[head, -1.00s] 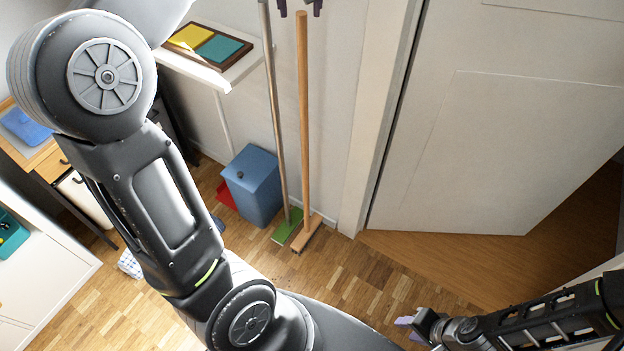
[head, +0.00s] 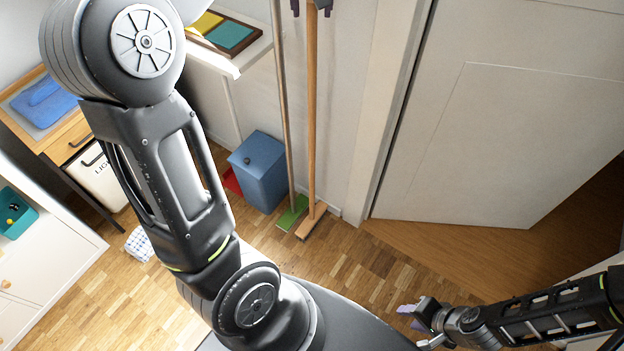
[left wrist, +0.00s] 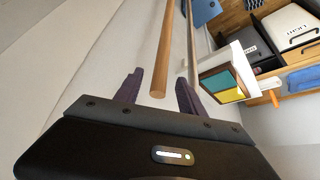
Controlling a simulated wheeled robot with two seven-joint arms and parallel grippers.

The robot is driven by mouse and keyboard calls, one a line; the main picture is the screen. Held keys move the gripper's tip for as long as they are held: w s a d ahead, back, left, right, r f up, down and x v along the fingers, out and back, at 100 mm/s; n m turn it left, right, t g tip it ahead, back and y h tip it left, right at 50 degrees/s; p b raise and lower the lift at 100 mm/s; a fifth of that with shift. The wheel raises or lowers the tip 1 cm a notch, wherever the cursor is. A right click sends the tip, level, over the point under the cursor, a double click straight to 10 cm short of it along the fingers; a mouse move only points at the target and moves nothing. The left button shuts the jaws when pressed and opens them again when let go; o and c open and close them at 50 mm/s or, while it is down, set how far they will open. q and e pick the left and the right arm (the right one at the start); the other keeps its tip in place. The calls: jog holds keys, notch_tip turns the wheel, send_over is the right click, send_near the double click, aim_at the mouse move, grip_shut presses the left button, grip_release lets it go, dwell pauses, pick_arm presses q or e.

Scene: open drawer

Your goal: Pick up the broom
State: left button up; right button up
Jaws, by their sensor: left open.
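The broom (head: 311,120) has a light wooden handle and a wooden head on the floor, and it leans upright along the wall. My left gripper (head: 311,8) is open at the top edge of the head view, with a dark purple finger on each side of the handle's upper part. In the left wrist view the handle's rounded end (left wrist: 159,90) lies between the spread fingers of that gripper (left wrist: 157,84), with a gap on both sides. My right gripper (head: 411,317) is low at the right, far from the broom; its opening is unclear.
A grey-handled tool with a green head (head: 291,214) stands close left of the broom. A blue bin (head: 259,174) is left of it. A white shelf (head: 226,66) with a coloured board is beside the handles. A door (head: 510,120) is to the right.

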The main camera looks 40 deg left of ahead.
pick_arm(q)
jog(key=x, duration=0.3)
jog(key=shift+w+f, duration=0.1)
dwell(0.4)
grip_shut()
dwell(0.4)
dwell(0.9)
